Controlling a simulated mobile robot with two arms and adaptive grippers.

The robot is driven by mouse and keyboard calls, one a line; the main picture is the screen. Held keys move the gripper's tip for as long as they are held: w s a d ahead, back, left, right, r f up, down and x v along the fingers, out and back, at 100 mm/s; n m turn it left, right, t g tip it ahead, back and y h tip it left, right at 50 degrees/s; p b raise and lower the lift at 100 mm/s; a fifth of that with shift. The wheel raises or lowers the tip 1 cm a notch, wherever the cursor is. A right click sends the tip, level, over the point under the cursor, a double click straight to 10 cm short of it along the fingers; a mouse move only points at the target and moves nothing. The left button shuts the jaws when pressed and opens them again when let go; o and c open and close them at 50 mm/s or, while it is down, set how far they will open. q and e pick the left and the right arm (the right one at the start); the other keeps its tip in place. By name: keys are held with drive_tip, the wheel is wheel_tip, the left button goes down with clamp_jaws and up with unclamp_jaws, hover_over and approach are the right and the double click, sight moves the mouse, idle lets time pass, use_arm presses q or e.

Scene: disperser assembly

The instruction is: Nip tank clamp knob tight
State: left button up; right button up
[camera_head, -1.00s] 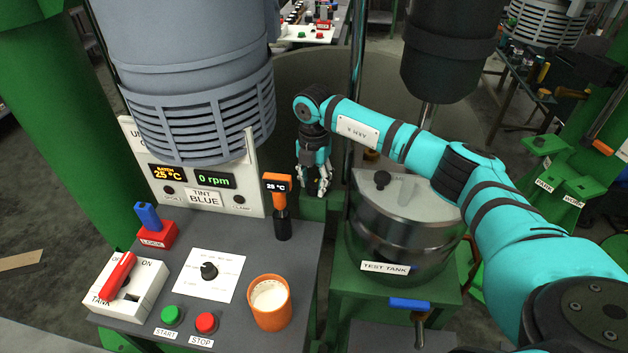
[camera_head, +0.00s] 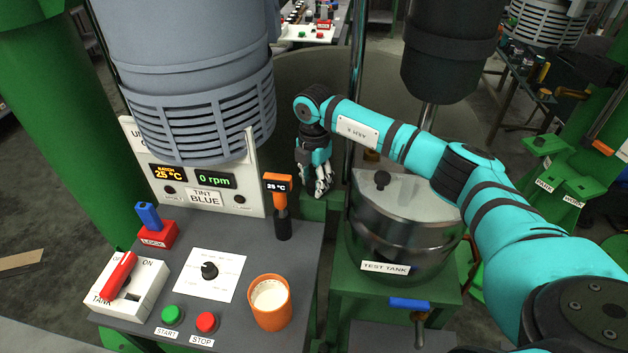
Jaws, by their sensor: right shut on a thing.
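The test tank (camera_head: 400,235) is a steel vessel with a pale lid (camera_head: 405,190) and a small black lid knob (camera_head: 382,178). It stands on a green stand at the centre right. My right gripper (camera_head: 322,190) reaches down just left of the tank, above a green block beside the column. It is shut on the tank clamp knob, which its fingers hide. Whether the knob is tight does not show. My left gripper is not in view.
A grey control desk (camera_head: 250,245) at left carries an orange cup (camera_head: 270,302), a red LOCK block (camera_head: 158,236), buttons and a dial. A blue-handled valve (camera_head: 409,304) sits below the tank. The display reads 0 rpm.

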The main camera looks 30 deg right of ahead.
sight(314, 183)
drive_tip(key=o, duration=1.1)
drive_tip(key=shift+o, duration=0.2)
drive_tip(key=shift+r, duration=0.1)
wheel_tip(314, 183, up, 12)
